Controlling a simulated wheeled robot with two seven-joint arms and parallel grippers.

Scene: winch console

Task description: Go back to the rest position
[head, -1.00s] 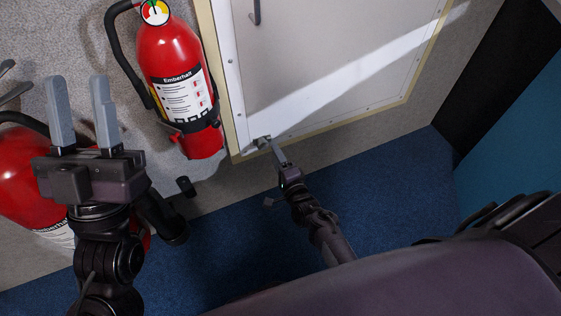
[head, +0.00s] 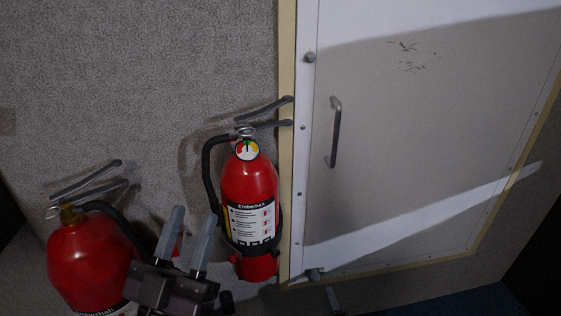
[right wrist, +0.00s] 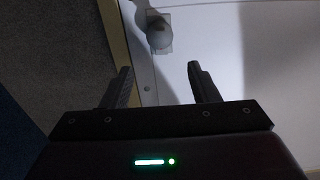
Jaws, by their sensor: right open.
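My left gripper (head: 192,216) is low in the head view, in front of the two red extinguishers, its two fingers apart with nothing between them. My right gripper shows only as a small piece at the bottom edge of the head view, below the panel's lower left corner. In the right wrist view its fingers (right wrist: 162,76) are apart and empty. A grey knob (right wrist: 158,35) on the white panel lies beyond the fingertips and apart from them; it appears to be the lower knob (head: 314,274) in the head view.
The large panel (head: 400,140) with a cream frame carries a bar handle (head: 335,132) and an upper knob (head: 309,57). One extinguisher (head: 248,185) hangs beside it; another (head: 88,262) stands at lower left, behind my left gripper. Blue floor (head: 470,303) shows at lower right.

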